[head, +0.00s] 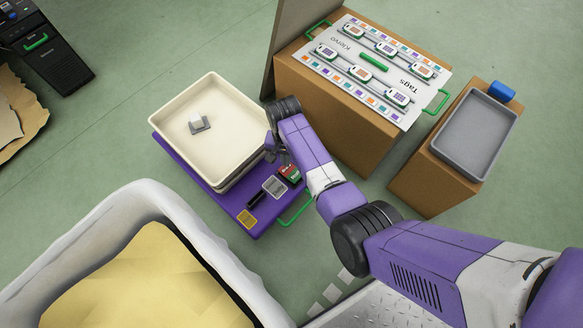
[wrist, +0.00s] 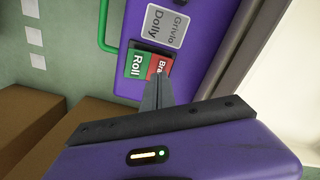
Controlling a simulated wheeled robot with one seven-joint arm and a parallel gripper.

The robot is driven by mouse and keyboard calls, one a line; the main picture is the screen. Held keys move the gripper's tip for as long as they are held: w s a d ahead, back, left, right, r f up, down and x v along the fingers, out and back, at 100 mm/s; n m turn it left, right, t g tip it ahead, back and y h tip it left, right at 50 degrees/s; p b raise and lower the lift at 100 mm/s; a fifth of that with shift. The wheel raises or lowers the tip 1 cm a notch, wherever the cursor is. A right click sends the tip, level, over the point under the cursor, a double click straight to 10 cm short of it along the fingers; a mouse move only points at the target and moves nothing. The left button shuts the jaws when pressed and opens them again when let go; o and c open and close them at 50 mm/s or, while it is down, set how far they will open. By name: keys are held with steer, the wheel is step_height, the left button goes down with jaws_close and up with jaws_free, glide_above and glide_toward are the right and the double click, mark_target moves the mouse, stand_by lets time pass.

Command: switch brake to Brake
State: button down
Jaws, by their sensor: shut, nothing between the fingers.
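The brake switch (head: 289,174) is a small two-part rocker, green and red, on the purple deck of the dolly (head: 223,202). In the wrist view its green half (wrist: 137,65) reads "Roll" and its red half (wrist: 159,65) shows "Bra", the rest hidden by my fingers. My gripper (wrist: 158,84) is shut and empty, its fingertips over the lower edge of the red half. I cannot tell whether they touch it, nor which half is pressed down. In the head view my gripper (head: 283,157) is partly hidden by my arm, just above the switch.
A cream tray (head: 182,112) holding a small grey-and-white item sits on the dolly. A grey label (wrist: 167,23) reads "Grivio Dolly" beside the switch. A green handle (head: 296,209) sticks out from the dolly. Cardboard boxes (head: 335,125) stand to the right. A white-rimmed bin (head: 118,205) is in front.

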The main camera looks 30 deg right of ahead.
step_height(320, 180, up, 4)
steer(key=p, duration=0.4)
steer(key=shift+r, duration=0.2)
stand_by(0.4)
